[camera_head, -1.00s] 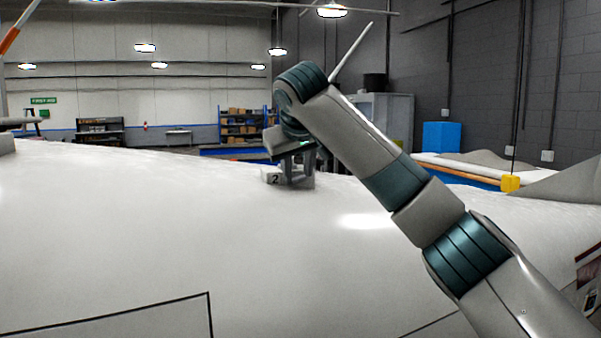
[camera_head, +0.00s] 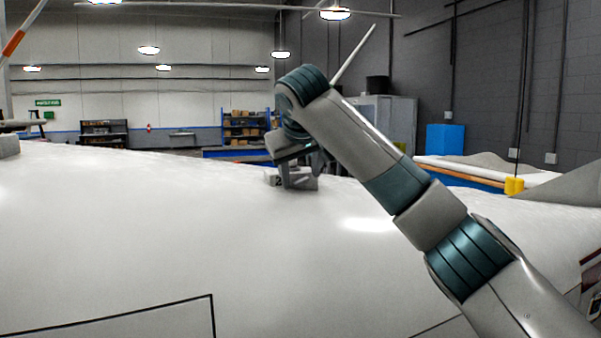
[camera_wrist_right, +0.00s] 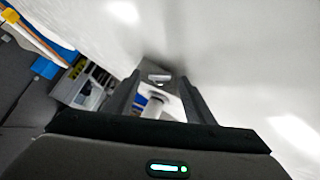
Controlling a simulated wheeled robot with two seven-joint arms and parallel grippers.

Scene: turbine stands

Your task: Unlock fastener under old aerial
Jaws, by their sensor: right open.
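My left gripper is out of view.
The white surface is broad and mostly clear in front of the block. A blue box (camera_head: 445,139), a yellow object (camera_head: 514,186) and a grey cabinet (camera_head: 400,120) stand to the right. Shelves (camera_head: 243,128) line the far wall.

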